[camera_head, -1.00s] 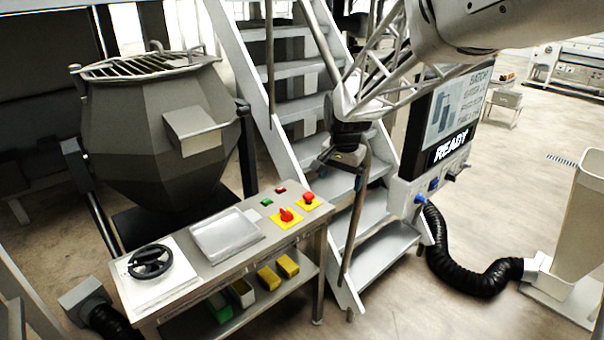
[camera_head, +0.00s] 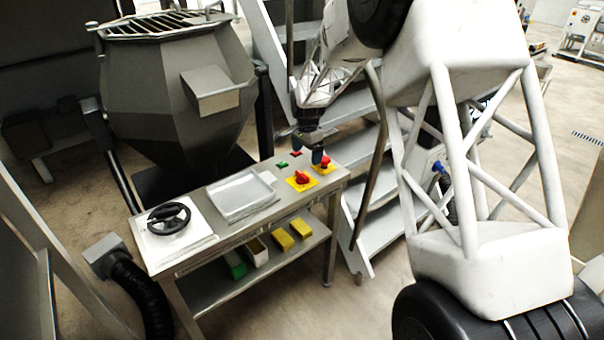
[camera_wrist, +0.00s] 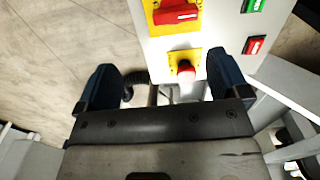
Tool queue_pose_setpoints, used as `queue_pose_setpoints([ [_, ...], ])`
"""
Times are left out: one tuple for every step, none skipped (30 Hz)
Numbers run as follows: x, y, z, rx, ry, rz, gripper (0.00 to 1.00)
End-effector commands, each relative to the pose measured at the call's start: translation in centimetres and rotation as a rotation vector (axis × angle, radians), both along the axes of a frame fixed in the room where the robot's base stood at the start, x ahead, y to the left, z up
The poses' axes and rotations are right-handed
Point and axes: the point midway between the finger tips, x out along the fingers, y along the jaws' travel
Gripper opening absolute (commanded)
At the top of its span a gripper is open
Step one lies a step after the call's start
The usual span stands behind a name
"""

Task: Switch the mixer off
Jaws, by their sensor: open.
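The mixer (camera_head: 180,95) is a grey faceted vessel with a grated top at the left. Its controls sit on the steel table (camera_head: 190,255): a red rotary switch on a yellow plate (camera_head: 301,178), a red mushroom button on a yellow plate (camera_head: 325,162), a green button (camera_head: 282,164) and a small red button (camera_head: 296,153). My gripper (camera_head: 309,152) is open and empty above the table's right end, close to the mushroom button. In the wrist view, the mushroom button (camera_wrist: 184,70) lies between the open fingers; the rotary switch (camera_wrist: 175,14), green button (camera_wrist: 255,5) and red button (camera_wrist: 254,45) show beyond.
A black handwheel (camera_head: 168,218) and a shallow steel tray (camera_head: 240,195) occupy the tabletop's left and middle. Yellow boxes (camera_head: 283,240) stand on the lower shelf. Metal stairs (camera_head: 365,215) rise right behind the table, close to my arm.

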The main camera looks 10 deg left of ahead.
Motion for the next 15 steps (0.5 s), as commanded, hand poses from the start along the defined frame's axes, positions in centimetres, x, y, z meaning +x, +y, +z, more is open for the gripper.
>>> queue_pose_setpoints([
  [0.5, 0.6, -0.8, -0.001, 0.004, -0.007, 0.94],
  [0.7, 0.8, -1.1, -0.001, 0.004, -0.012, 0.94],
  [0.9, 1.1, -1.6, -0.002, 0.006, -0.019, 0.94],
  [1.0, 1.3, -1.8, -0.002, 0.008, -0.022, 0.94],
  [1.2, 1.5, -2.0, -0.003, 0.008, -0.025, 0.94],
  [1.3, 1.6, -2.2, -0.003, 0.008, -0.028, 0.94],
  [1.4, 1.7, -2.3, -0.003, 0.008, -0.03, 0.94],
  [1.4, 1.8, -2.4, -0.003, 0.008, -0.031, 0.94],
  [1.5, 1.9, -2.4, -0.003, 0.008, -0.033, 0.94],
  [1.5, 1.9, -2.5, -0.003, 0.008, -0.033, 0.94],
  [1.5, 1.9, -2.5, -0.003, 0.008, -0.033, 0.94],
  [1.5, 1.9, -2.5, -0.003, 0.008, -0.033, 0.94],
  [1.5, 1.9, -2.5, -0.003, 0.008, -0.033, 0.94],
  [1.5, 1.9, -2.5, -0.003, 0.008, -0.033, 0.94],
  [1.5, 1.9, -2.5, -0.003, 0.008, -0.033, 0.94],
])
